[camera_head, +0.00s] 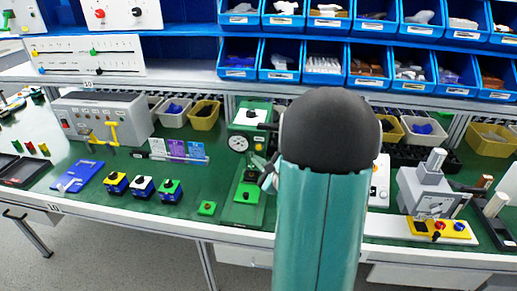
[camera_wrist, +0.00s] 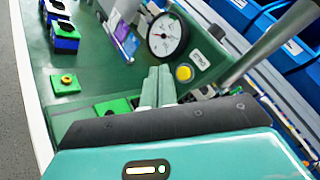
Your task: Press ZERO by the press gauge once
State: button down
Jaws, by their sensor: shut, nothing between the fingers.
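In the wrist view a yellow round button (camera_wrist: 185,72) sits beside the gauge, next to a small white label (camera_wrist: 203,60) that appears to read ZERO. My gripper (camera_wrist: 159,72) is shut and empty, its two fingers together. Its tips appear just left of the yellow button and below the gauge; I cannot tell their depth from the panel. In the head view my arm hides part of the press's right side.
A small green block with a yellow-ringed button (camera_wrist: 66,82) lies on the green mat. A grey bar runs diagonally at the right of the wrist view. Blue bins (camera_head: 282,60) line the shelf above. A grey machine (camera_head: 425,190) stands to the right of my arm.

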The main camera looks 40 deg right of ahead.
jog(key=shift+s+a, duration=0.75)
jog(key=shift+a, duration=0.25)
